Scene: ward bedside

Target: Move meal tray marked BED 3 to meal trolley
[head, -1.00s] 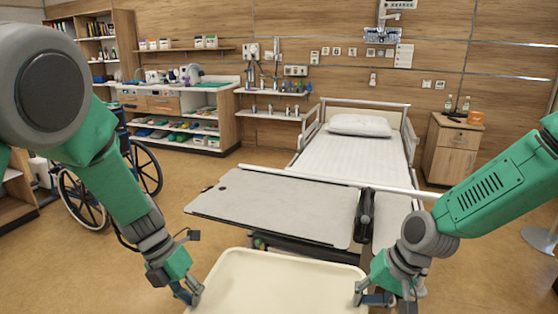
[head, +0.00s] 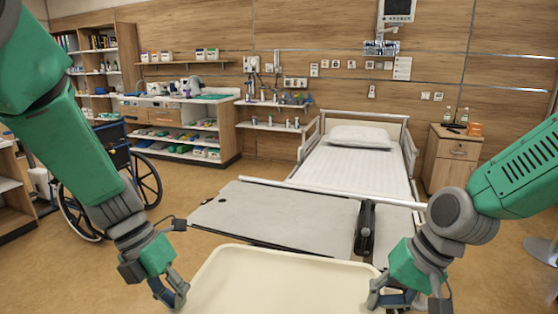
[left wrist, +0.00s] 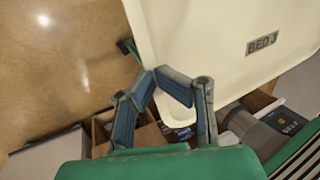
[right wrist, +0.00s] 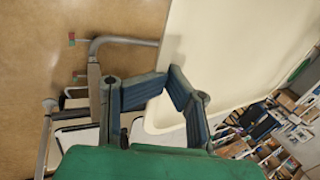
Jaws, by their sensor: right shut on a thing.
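The cream meal tray (head: 285,285) is at the bottom centre of the head view, above the floor and in front of the overbed table. Its near part is cut off by the frame. In the left wrist view its label (left wrist: 263,42) appears to read BED 3. My left gripper (head: 178,298) is at the tray's left edge, its fingertips closed together on the rim. My right gripper (head: 378,298) is shut on the tray's right edge; the rim also shows between its fingers in the right wrist view (right wrist: 185,50). I cannot make out the meal trolley in any view.
A grey overbed table (head: 285,210) stands just beyond the tray, across the foot of the bed (head: 350,172). A wheelchair (head: 145,180) is at the left. A bedside cabinet (head: 452,160) is at the right. Open floor (head: 205,200) lies left of the table.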

